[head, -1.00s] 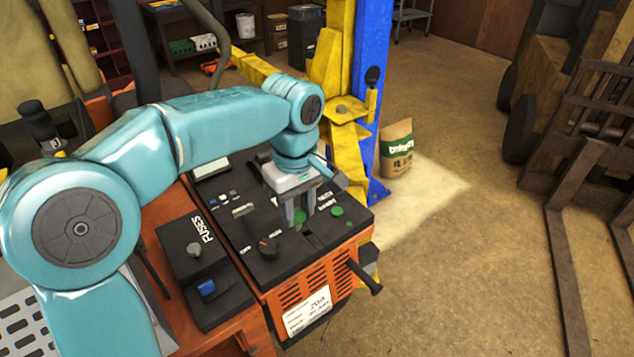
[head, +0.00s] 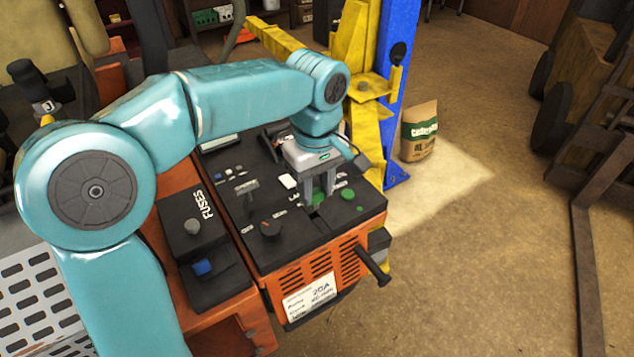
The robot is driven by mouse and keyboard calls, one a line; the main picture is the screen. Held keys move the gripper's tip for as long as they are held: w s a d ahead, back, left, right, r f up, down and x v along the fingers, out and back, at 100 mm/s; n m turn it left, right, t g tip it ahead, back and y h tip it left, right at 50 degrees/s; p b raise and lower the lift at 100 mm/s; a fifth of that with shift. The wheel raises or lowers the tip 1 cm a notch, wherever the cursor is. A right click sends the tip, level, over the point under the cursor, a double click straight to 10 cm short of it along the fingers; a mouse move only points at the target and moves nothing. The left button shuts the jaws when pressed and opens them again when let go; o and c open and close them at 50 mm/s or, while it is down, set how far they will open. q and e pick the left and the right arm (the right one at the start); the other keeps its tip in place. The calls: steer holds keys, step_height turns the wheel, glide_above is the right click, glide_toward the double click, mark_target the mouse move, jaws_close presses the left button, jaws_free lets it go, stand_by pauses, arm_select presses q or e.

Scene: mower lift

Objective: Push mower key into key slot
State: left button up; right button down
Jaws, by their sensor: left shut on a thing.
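The mower's black control panel (head: 300,228) tops an orange housing. The slot is not clearly visible near the fingertips. My right gripper is not in view.
A red-marked knob (head: 271,228) and a T-shaped lever (head: 247,188) stand up from the panel. A yellow and blue lift post (head: 397,80) rises behind.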

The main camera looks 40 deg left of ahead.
arm_select(q)
steer(key=shift+s+f, duration=0.15)
steer(key=shift+f, duration=0.3)
steer(key=shift+s+f+b, duration=0.1)
steer(key=shift+s+b, duration=0.1)
steer(key=shift+b, duration=0.15)
steer(key=shift+a+f, duration=0.1)
steer(key=shift+a, duration=0.05)
steer(key=shift+w, duration=0.35)
steer(key=shift+s, duration=0.35)
steer(key=shift+w, duration=0.2)
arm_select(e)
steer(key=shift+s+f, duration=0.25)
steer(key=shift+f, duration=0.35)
arm_select(q)
steer(key=shift+s, duration=0.15)
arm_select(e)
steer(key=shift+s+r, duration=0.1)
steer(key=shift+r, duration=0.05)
